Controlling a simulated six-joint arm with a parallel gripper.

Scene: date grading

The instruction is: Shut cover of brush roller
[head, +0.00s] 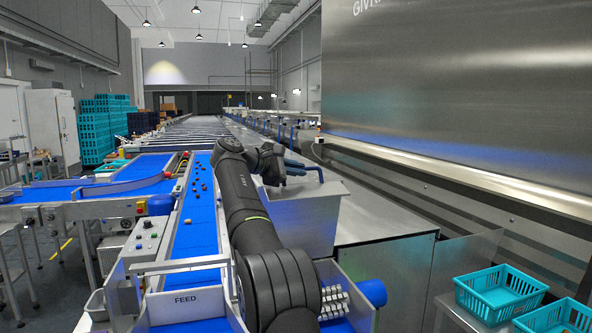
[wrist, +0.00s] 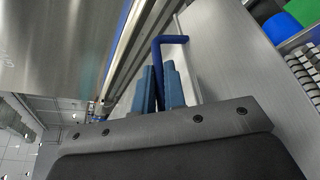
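The brush roller (head: 335,302), with pale bristle rows, lies exposed beside the blue belt; its rows also show at the right edge of the wrist view (wrist: 302,76). The plain metal cover (head: 305,213) stands raised behind it, with a blue bar handle (head: 318,171) at its top. My gripper (head: 300,167) is at this handle. In the wrist view, the blue fingers of my gripper (wrist: 160,80) lie on either side of the handle bar (wrist: 172,39), with no clear gap. My arm hides part of the cover's left side and the roller's surroundings.
A blue feed belt (head: 197,225) with several dates runs left of my arm. A control box (head: 148,240) stands at its left. A large steel wall (head: 460,90) is on the right. Teal baskets (head: 500,292) sit at the lower right.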

